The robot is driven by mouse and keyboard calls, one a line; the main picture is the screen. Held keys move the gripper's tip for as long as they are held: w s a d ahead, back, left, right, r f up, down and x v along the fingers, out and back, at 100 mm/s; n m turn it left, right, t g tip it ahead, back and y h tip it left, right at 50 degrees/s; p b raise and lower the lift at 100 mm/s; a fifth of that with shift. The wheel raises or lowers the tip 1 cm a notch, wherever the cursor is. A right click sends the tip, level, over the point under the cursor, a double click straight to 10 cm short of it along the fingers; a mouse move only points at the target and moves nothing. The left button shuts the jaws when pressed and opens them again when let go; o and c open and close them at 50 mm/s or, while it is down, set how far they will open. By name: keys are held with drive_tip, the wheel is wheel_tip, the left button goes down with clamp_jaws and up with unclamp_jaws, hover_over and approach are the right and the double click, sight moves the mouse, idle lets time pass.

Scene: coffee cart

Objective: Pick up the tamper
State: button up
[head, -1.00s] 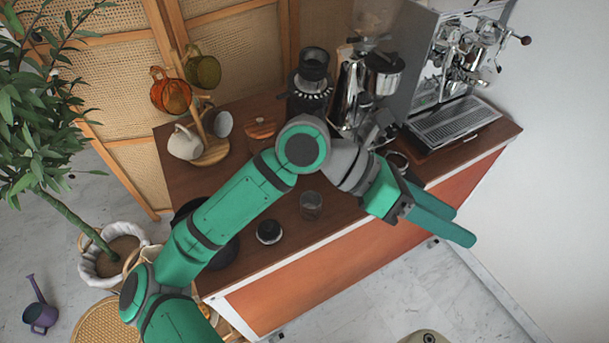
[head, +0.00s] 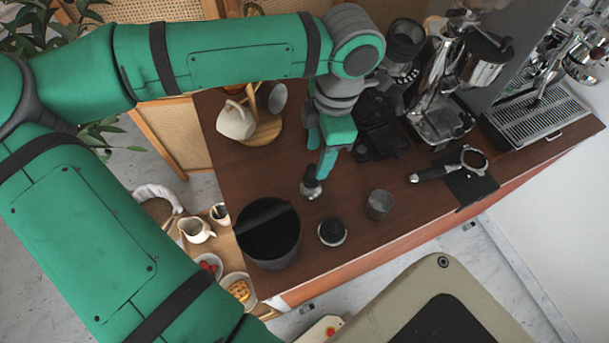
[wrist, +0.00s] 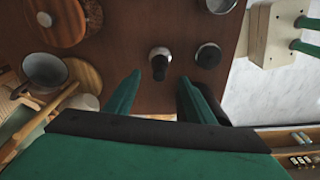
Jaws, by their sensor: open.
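The tamper (head: 311,187) stands upright on the brown counter, with a dark handle and a silvery base. In the wrist view the tamper (wrist: 159,61) appears just beyond the gap between my fingertips. My gripper (head: 319,172) points down, close above or beside the tamper's handle in the head view. My gripper (wrist: 159,80) is open and holds nothing. Whether a finger touches the handle cannot be told.
A black-topped round tool (head: 332,232) and a glass (head: 380,204) stand near the tamper. A black bin (head: 268,236) is at its lower left. A mug stand (head: 262,130) is behind. A portafilter (head: 472,160) lies on a dark mat (head: 470,187) at right.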

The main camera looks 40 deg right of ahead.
sight(313, 165)
drive_tip(key=f, duration=0.5)
drive_tip(key=shift+w+a+f, duration=0.25)
drive_tip(key=shift+w+a, duration=0.1)
drive_tip(key=shift+w, duration=0.05)
drive_tip(key=shift+s+f, duration=0.15)
drive_tip(key=shift+f, duration=0.2)
drive_tip(key=f, duration=0.2)
drive_tip(key=a+f, duration=0.1)
drive_tip(key=f, duration=0.1)
drive_tip(key=shift+d, duration=0.1)
drive_tip(key=c, duration=1.1)
